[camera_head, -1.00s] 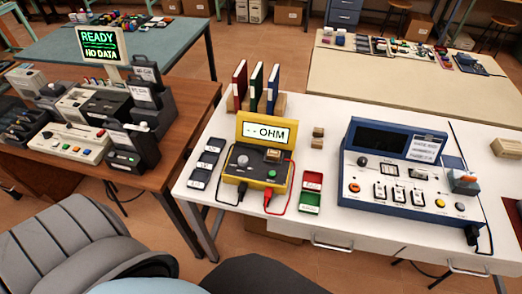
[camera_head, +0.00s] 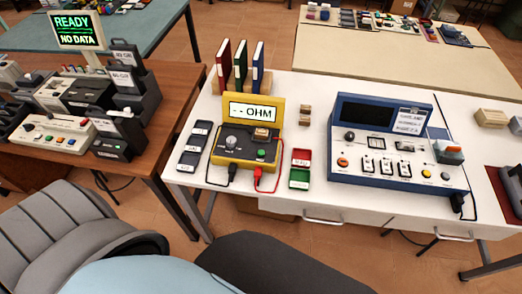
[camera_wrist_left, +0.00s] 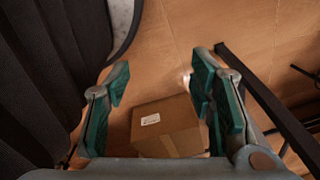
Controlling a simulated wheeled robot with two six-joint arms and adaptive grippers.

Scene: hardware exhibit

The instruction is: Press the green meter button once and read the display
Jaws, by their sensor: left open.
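The yellow meter (camera_head: 248,130) stands on the white table. Its raised display (camera_head: 251,111) reads "-- OHM". Nothing covers the button. A black and a red lead come out of the meter's front. My left gripper (camera_wrist_left: 160,82) is open and empty in the left wrist view, with its green-padded fingers wide apart above the floor. The meter is not in that view. Neither gripper shows in the head view.
Small trays flank the meter, and a blue instrument (camera_head: 385,145) stands to its right. Several binders (camera_head: 240,66) stand behind it. A brown table (camera_head: 185,95) at left holds devices and a "READY NO DATA" screen (camera_head: 78,30). A cardboard box (camera_wrist_left: 165,126) lies below my left gripper.

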